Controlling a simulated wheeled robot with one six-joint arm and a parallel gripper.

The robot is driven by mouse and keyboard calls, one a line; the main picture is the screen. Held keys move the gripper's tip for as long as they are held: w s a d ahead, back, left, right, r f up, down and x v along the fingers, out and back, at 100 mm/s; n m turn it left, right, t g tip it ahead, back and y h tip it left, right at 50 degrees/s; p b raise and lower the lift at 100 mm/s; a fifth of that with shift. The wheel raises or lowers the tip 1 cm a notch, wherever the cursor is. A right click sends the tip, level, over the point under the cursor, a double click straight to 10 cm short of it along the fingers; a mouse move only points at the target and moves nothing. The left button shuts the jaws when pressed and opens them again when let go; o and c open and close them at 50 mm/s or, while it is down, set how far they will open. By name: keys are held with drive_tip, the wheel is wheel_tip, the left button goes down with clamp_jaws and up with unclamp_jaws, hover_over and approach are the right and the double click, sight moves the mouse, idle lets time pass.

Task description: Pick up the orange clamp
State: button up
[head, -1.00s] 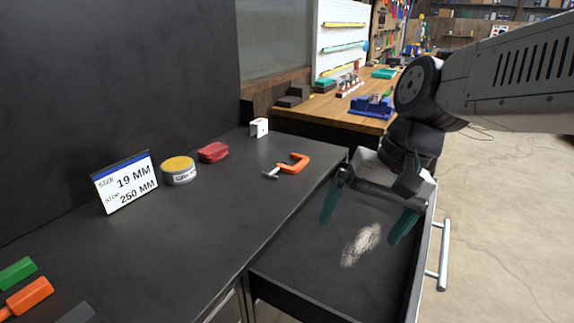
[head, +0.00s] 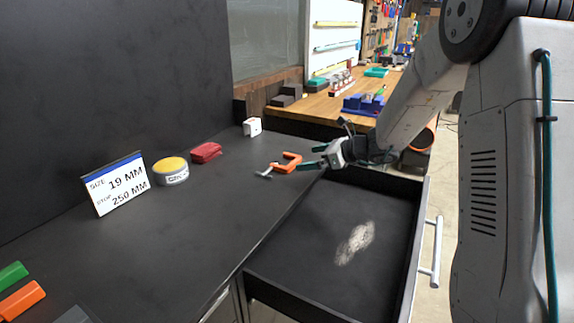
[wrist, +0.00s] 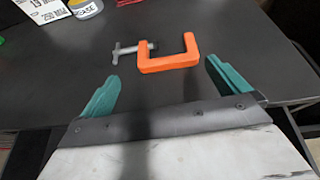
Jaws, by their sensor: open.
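The orange clamp (head: 287,162) lies flat on the dark countertop near its right edge, its grey screw pointing left. In the wrist view the clamp (wrist: 170,64) lies just beyond my fingertips, roughly between their lines, with the screw's T-handle at the left. My gripper (head: 312,157) has teal fingers and is open and empty, low at the counter edge right beside the clamp. The wrist view shows my gripper (wrist: 162,70) with its two fingers spread wide. I cannot tell whether a finger touches the clamp.
An open drawer (head: 300,290) with a pale dusty patch sits below the counter's right side. A red block (head: 205,152), a yellow-topped tin (head: 171,171), a white bracket (head: 252,126) and a size sign (head: 116,183) stand on the counter. A wooden bench (head: 325,100) is behind.

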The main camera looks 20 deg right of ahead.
sight(293, 162)
drive_tip(key=shift+w+d+f+m, duration=0.3)
drive_tip(key=shift+w+f, duration=0.05)
drive_tip(key=shift+w, duration=0.05)
drive_tip(key=shift+w+a+f, duration=0.2)
drive_tip(key=shift+w, duration=0.1)
drive_tip(key=x, duration=0.7)
drive_tip(key=shift+a+r, duration=0.1)
drive_tip(key=shift+r, duration=0.1)
drive_tip(key=c, duration=0.8)
drive_tip(key=shift+r, duration=0.15)
